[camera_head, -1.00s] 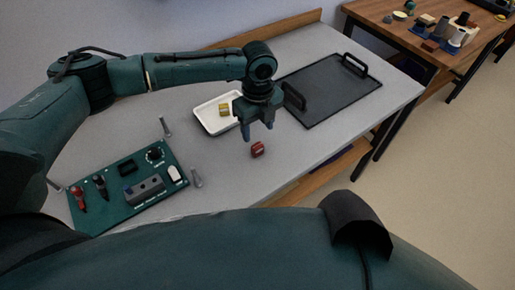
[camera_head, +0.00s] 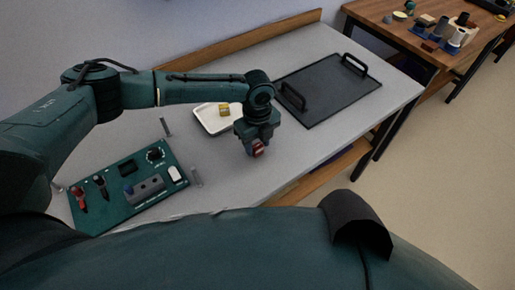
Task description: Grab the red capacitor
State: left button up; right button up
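The red capacitor (camera_head: 258,150) is on the grey table in front of the white tray. My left gripper (camera_head: 256,149) points down over it, with its fingers low around the capacitor. The fingers partly hide it, and I cannot tell whether they are closed on it or whether it still touches the table. My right gripper is not in view.
The white tray (camera_head: 208,124) holds a yellow part (camera_head: 224,110). A dark tray with two handles (camera_head: 330,92) lies at the back right. A green test panel (camera_head: 110,199) with knobs and probes is at the left. Small metal posts (camera_head: 196,177) stand near it.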

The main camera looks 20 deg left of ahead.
pick_arm(q)
jog(key=c, duration=0.7)
